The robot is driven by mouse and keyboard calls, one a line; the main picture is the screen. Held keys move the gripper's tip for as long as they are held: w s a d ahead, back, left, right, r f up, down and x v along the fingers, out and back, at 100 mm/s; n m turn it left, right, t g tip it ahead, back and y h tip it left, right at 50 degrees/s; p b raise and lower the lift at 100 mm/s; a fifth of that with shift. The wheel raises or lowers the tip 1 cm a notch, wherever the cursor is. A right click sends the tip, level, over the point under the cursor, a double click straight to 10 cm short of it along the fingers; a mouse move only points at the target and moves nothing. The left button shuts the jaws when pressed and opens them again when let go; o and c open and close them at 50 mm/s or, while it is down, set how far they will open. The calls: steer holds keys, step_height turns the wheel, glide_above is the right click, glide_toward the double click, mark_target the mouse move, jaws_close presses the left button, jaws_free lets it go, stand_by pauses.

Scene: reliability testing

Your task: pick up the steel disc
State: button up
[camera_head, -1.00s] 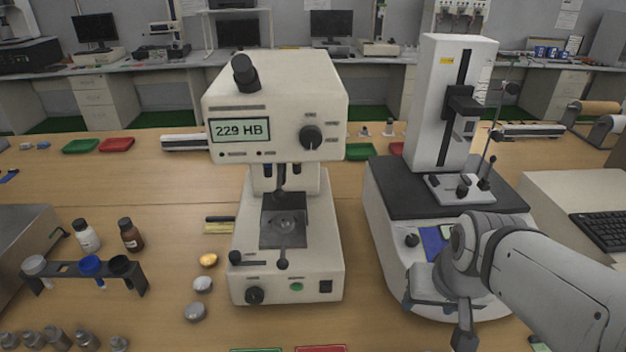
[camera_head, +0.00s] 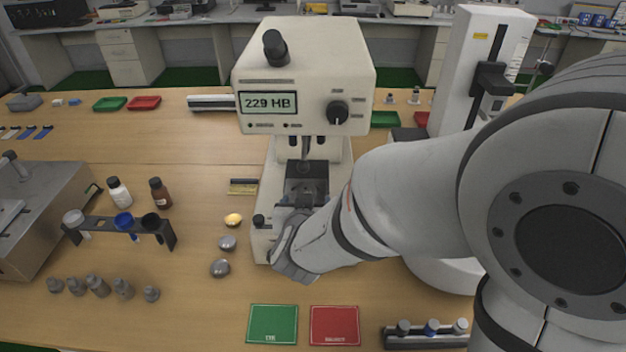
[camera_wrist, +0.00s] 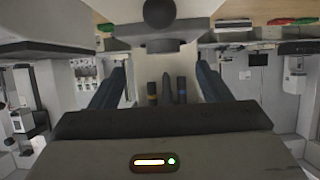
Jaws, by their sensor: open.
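Two silver-grey discs, one (camera_head: 227,243) behind the other (camera_head: 220,268), lie on the bench left of the hardness tester (camera_head: 303,55) in the head view. A gold-coloured disc (camera_head: 233,219) lies just behind them. I cannot tell which silver one is the steel disc. The tester's dark stage (camera_head: 305,175) shows partly; my arm hides its front. My gripper (camera_wrist: 161,72) is open in the wrist view, its dark fingers apart, facing the tester's lenses (camera_wrist: 167,90). No disc shows between the fingers. In the head view my wrist is in front of the tester and hides the fingers.
A green mat (camera_head: 273,324) and a red mat (camera_head: 335,325) lie at the front. A rack with bottles (camera_head: 120,230) and several small grey weights (camera_head: 97,285) stand left. A white column instrument (camera_head: 470,60) stands right, partly behind my arm.

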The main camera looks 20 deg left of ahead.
mark_target(305, 190)
steer(key=x, duration=0.6)
steer(key=shift+w+a, duration=0.3)
steer(key=shift+w, duration=0.05)
steer(key=shift+c, duration=0.4)
steer(key=c, duration=1.3)
steer(key=shift+r, duration=0.15)
